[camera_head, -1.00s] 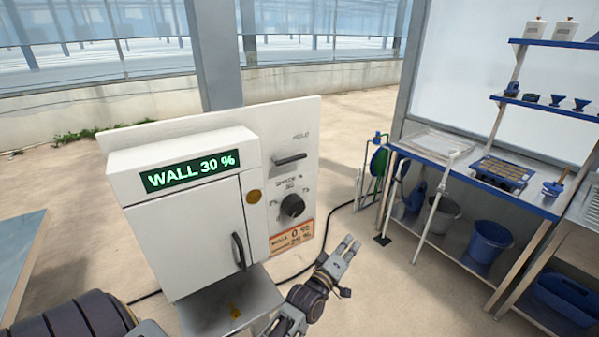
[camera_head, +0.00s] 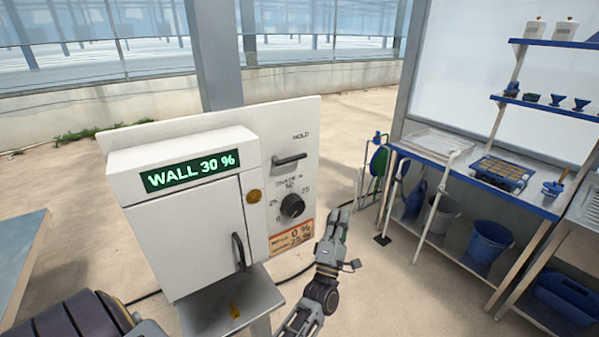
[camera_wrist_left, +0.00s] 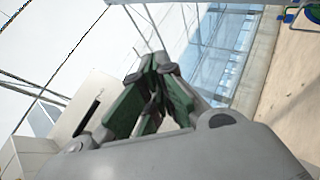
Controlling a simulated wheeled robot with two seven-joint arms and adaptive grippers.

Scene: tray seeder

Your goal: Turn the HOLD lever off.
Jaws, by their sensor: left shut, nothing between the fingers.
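The HOLD lever (camera_head: 291,159) is a dark bar with a pale end, lying roughly horizontal on the white panel (camera_head: 302,125) under the HOLD label. My left gripper (camera_head: 339,212) is shut and empty, with its fingers pointing up. In the picture it is below and right of the lever, apart from it. The left wrist view shows its green-padded fingers (camera_wrist_left: 153,75) close together. A pale box-like shape with a dark slot or bar shows at the left there; I cannot tell which part it is. My right gripper is not in view.
A black knob (camera_head: 292,206) sits below the lever, above an orange-edged label (camera_head: 291,238). Left of them is a cabinet door (camera_head: 190,240) with a handle (camera_head: 238,250) and a display reading WALL 30 % (camera_head: 190,172). A metal bench (camera_head: 490,185) stands at right.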

